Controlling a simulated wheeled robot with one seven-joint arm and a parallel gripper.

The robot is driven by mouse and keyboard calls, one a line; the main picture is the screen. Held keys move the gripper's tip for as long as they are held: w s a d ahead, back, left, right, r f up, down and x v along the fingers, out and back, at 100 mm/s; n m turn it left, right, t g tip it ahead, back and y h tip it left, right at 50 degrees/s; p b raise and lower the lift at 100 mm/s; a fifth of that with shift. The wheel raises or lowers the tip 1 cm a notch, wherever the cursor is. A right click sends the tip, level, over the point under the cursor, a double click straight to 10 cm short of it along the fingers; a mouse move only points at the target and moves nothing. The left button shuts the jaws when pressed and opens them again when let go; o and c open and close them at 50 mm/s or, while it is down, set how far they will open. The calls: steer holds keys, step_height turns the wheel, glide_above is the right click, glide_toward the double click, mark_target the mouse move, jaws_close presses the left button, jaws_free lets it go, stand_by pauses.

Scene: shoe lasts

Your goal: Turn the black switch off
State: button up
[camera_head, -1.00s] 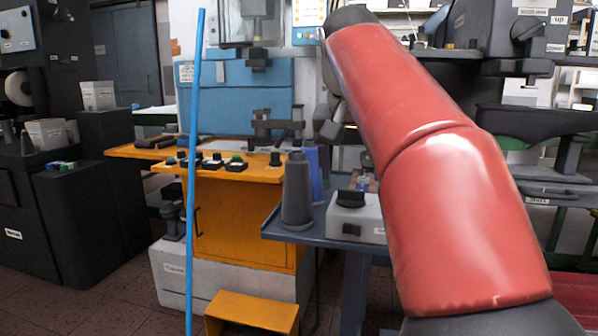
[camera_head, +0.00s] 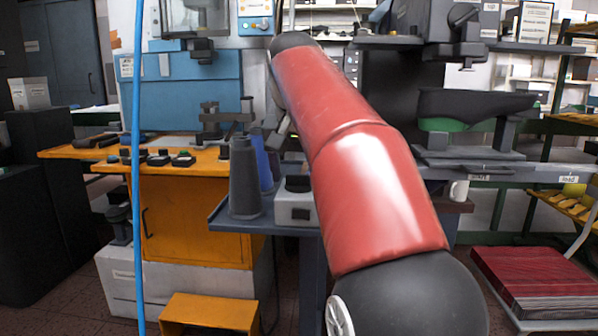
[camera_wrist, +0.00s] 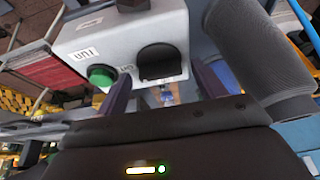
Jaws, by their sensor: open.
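The black switch (camera_wrist: 160,62) sits on the face of a light grey box (camera_wrist: 140,25) in the wrist view, beside a round green button (camera_wrist: 101,75). In the head view the box (camera_head: 297,212) stands on a blue-grey table, with a dark switch (camera_head: 298,183) on its top. My gripper (camera_wrist: 163,92) is open, its two dark fingers apart on either side of the switch in the wrist view. I cannot tell whether they touch the box. In the head view my red arm hides part of the box's right side.
A dark grey cone spool (camera_head: 245,180) stands left of the box and also shows close on the right in the wrist view (camera_wrist: 262,55). A blue cone (camera_head: 265,165) is behind it. An orange bench (camera_head: 195,225) and a blue pole (camera_head: 138,170) are farther left.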

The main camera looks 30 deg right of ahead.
steer(key=c, duration=1)
steer(key=shift+r+n, duration=0.1)
steer(key=shift+n, duration=0.3)
steer(key=n+y+p, duration=0.1)
steer(key=n+p, duration=0.1)
steer(key=n, duration=0.1)
steer(key=shift+d+n+t+y, duration=0.1)
steer(key=shift+n+t+y, duration=0.3)
steer(key=shift+o, duration=0.2)
steer(key=n, duration=0.2)
steer(key=n+y+p, duration=0.1)
steer(key=n, duration=0.1)
steer(key=shift+d+y, duration=0.1)
steer(key=shift+y, duration=0.2)
steer(key=n+y, duration=0.1)
steer(key=n, duration=0.4)
steer(key=shift+d+g+y, duration=0.15)
steer(key=shift+g+y, duration=0.25)
steer(key=n+g+y, duration=0.1)
steer(key=n, duration=0.3)
steer(key=shift+w, duration=0.1)
steer(key=shift+c, duration=0.2)
steer(key=shift+n, duration=0.3)
